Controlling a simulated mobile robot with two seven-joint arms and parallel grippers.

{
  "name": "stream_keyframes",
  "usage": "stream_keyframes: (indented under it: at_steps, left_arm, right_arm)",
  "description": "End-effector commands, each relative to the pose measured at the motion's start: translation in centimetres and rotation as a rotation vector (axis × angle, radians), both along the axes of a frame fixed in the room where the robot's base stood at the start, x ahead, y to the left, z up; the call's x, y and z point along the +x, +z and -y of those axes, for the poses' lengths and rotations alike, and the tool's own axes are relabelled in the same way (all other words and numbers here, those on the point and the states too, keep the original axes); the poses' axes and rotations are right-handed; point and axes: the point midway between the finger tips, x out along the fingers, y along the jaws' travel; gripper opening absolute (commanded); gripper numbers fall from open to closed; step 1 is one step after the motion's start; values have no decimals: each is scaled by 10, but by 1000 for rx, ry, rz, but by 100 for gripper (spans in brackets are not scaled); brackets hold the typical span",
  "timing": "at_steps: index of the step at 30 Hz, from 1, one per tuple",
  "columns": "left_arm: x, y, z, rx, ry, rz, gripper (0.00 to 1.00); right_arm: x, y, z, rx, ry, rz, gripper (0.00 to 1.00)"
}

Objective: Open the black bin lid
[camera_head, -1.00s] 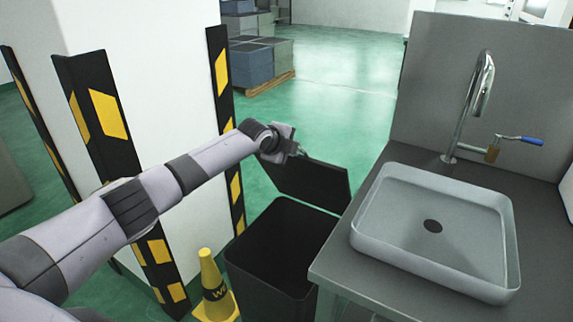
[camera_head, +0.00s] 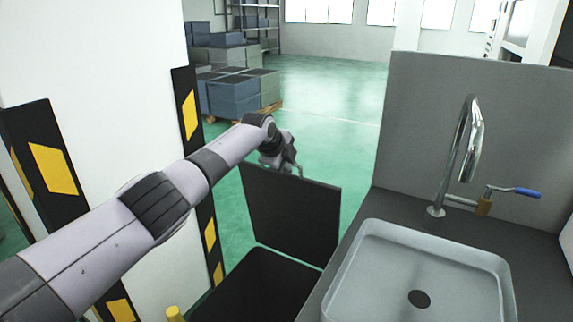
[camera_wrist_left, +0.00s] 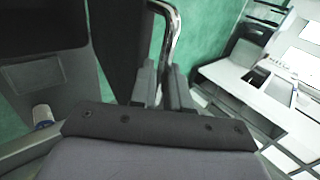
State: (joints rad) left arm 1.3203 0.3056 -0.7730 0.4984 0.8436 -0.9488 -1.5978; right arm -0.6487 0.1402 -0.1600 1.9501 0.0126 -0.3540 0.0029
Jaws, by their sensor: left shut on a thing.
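The black bin lid (camera_head: 290,212) stands raised, close to upright, at the back of the black bin (camera_head: 262,285). The bin's opening shows dark below it, and its lower part is cut off by the picture's edge. My left gripper (camera_head: 291,168) is at the lid's top edge and is shut on the lid. In the left wrist view, a curved shiny metal bar (camera_wrist_left: 172,32) runs down to the gripper fingers (camera_wrist_left: 162,88), beside the dark lid panel (camera_wrist_left: 115,40). My right gripper is not in view.
A grey counter with a white sink (camera_head: 350,275) and a tap (camera_head: 464,150) stands right of the bin. A white pillar with black-yellow guards (camera_head: 52,168) is at the left, behind my arm. A yellow cone tip (camera_head: 174,314) shows below. Green floor beyond is clear up to stacked crates (camera_head: 238,92).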

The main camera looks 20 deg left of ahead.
Motion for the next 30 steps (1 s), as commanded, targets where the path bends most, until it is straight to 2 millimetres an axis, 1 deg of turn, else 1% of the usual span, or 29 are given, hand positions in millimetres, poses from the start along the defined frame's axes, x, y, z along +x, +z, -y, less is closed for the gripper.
stream_keyframes:
  at_steps: [1, 17, 18, 19, 30]
  left_arm:
    - [-2, -6, 0, 0, 2, -12, 0]
    - [-2, -7, 0, 1, 3, -15, 0]
    - [-2, -7, 0, 1, 3, -15, 22]
    - [-2, -7, 0, 1, 3, -15, 32]
    - [-2, -4, 0, 1, 1, -11, 32]
  right_arm:
    - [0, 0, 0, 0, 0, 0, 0]
    - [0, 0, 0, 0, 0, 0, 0]
    - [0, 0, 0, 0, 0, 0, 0]
    - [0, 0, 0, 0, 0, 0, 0]
    - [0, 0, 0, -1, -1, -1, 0]
